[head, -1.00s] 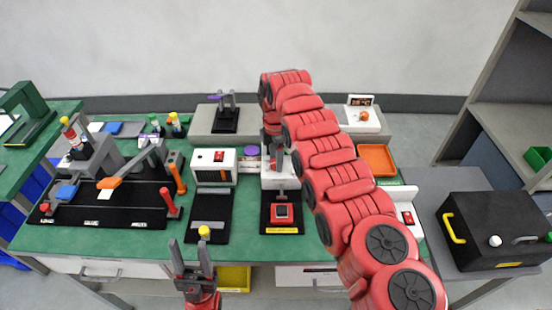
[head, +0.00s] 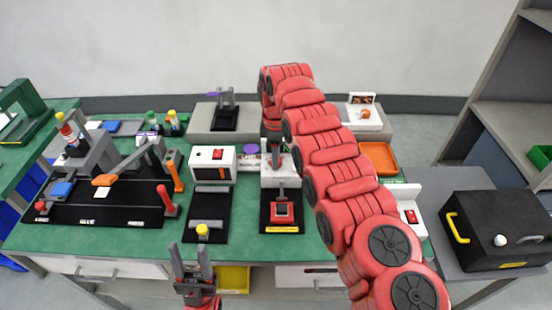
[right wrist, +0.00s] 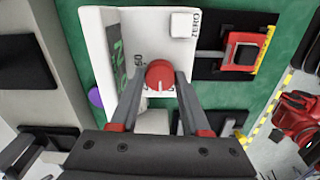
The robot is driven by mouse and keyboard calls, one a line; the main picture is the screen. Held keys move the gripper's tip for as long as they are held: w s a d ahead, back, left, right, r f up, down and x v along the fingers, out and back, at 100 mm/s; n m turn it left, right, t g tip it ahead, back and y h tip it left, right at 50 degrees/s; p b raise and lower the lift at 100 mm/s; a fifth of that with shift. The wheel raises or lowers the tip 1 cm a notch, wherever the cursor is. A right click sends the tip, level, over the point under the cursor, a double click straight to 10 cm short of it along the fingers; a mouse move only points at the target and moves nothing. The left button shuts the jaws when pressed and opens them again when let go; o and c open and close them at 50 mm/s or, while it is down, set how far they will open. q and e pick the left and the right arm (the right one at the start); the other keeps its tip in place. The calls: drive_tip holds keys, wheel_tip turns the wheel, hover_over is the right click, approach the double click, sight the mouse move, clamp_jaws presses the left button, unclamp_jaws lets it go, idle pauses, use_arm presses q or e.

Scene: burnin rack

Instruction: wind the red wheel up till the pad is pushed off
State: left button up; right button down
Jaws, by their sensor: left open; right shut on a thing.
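The red wheel (right wrist: 159,76) is a round knob with a white pointer line, on the face of a white device (right wrist: 120,25) with a green display and a "60" mark. My right gripper (right wrist: 160,80) is shut on it, one finger at each side. In the head view my right arm hides most of the wheel. In front of the device, a red square block (head: 283,211) with a grey top sits on a black plate; I cannot tell whether this is the pad. My left gripper (head: 190,252) is open and empty at the table's front edge.
A white box with a red switch (head: 217,155) and a black plate with a yellow knob (head: 202,230) stand left of the device. An orange tray (head: 378,157) lies to the right. A black case (head: 497,228) stands far right.

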drive_tip(key=m, duration=0.3)
drive_tip(key=shift+m+b, duration=0.3)
drive_tip(key=shift+m, duration=0.1)
drive_tip(key=m, duration=0.7)
drive_tip(key=shift+b, duration=0.35)
drive_tip(key=m, duration=0.3)
drive_tip(key=shift+r+m, duration=0.1)
drive_tip(key=shift+m, duration=0.3)
drive_tip(key=m, duration=0.4)
drive_tip(key=shift+m, duration=0.3)
drive_tip(key=shift+w+m+p, duration=0.1)
drive_tip(key=shift+m+p, duration=0.4)
drive_tip(key=shift+m, duration=1.7)
drive_tip(key=c, duration=0.7)
unclamp_jaws()
